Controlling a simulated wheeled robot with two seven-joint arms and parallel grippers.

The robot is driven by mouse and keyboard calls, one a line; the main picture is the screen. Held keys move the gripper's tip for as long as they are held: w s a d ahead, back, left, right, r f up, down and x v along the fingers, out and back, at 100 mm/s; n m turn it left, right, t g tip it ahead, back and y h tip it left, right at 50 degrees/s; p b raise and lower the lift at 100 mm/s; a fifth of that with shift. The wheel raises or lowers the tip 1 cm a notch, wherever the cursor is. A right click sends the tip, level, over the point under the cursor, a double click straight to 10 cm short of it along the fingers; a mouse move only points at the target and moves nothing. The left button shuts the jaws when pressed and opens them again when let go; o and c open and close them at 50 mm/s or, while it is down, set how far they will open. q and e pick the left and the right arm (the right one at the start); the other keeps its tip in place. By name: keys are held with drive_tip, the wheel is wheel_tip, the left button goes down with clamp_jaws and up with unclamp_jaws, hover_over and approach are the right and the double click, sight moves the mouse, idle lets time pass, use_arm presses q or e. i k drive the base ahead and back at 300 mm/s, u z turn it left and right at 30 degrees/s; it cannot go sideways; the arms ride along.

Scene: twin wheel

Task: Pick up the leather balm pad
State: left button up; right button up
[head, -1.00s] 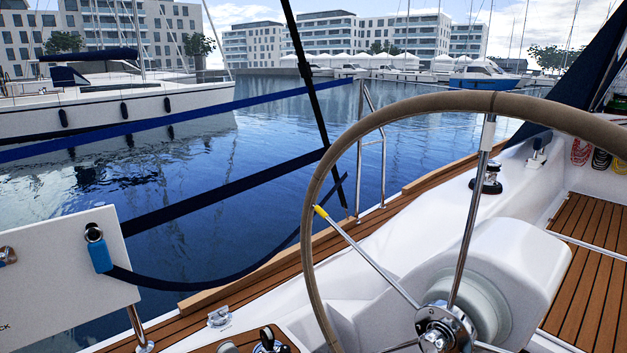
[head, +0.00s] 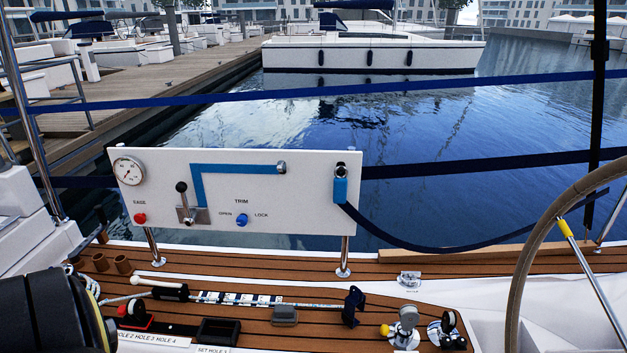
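No object is clearly recognisable as the leather balm pad. A small grey block (head: 285,315) lies on the teak side deck below the white panel, and I cannot tell if it is the pad. A black open-topped holder (head: 219,331) sits to its left, near labels reading HOLE 2, HOLE 3, HOLE 4 and SET HOLE. The steering wheel's leather-covered rim (head: 528,262) shows at the right. Neither of my grippers is in view.
A white panel (head: 300,215) with gauge, lever and buttons stands on posts above the teak deck (head: 200,268). A striped rod (head: 240,299) lies along the deck. Small fittings (head: 404,330) sit at the right. Dark blue straps (head: 430,169) cross behind, with water beyond.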

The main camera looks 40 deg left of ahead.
sight(283, 315)
drive_tip(key=u, duration=1.6)
drive_tip(key=k, duration=0.1)
drive_tip(key=u, duration=0.05)
